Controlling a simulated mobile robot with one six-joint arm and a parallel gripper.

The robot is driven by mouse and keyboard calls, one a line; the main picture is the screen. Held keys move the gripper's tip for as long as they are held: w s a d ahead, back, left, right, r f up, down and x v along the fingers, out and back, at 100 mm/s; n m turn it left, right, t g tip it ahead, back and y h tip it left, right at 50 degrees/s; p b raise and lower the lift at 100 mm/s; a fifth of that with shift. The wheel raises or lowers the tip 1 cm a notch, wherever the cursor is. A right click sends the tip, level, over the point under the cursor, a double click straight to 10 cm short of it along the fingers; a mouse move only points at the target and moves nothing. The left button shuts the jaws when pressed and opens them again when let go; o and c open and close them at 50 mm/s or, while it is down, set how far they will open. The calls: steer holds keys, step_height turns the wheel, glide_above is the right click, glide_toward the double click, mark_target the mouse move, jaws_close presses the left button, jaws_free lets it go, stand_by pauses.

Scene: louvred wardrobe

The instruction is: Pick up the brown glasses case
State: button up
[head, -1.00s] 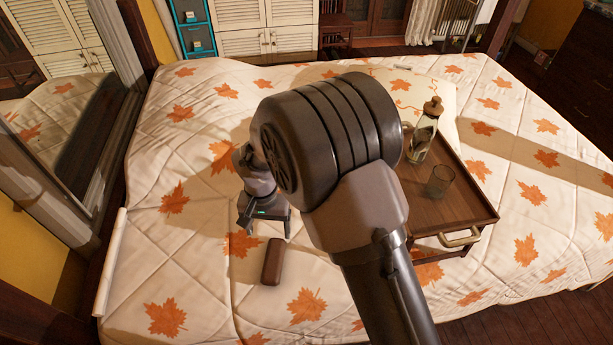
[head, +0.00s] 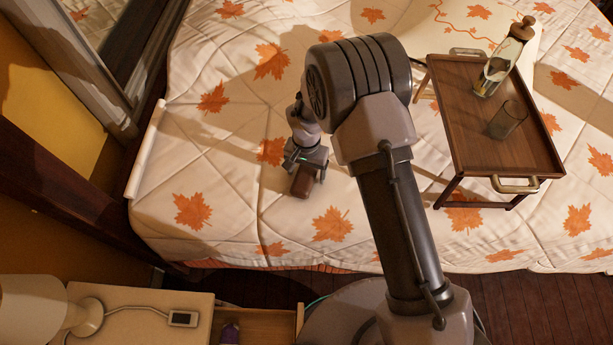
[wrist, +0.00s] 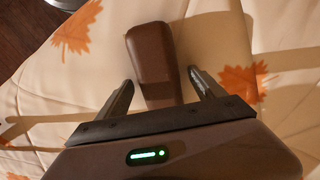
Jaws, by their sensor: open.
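The brown glasses case (head: 304,181) lies on the leaf-patterned bedspread, near the bed's front edge. In the wrist view the case (wrist: 150,52) points away from me, with its near end between the two fingers. In the wrist view my gripper (wrist: 162,88) is open, with a finger on each side of the case and a gap on both sides. The gripper's body hides part of the case in the head view. I cannot tell the exact height of the fingers above the bed.
The bedspread left of the case is clear.

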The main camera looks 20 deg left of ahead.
steer(key=shift+r, duration=0.15)
steer(key=shift+c, duration=0.7)
steer(key=c, duration=1.4)
steer(key=shift+r, duration=0.1)
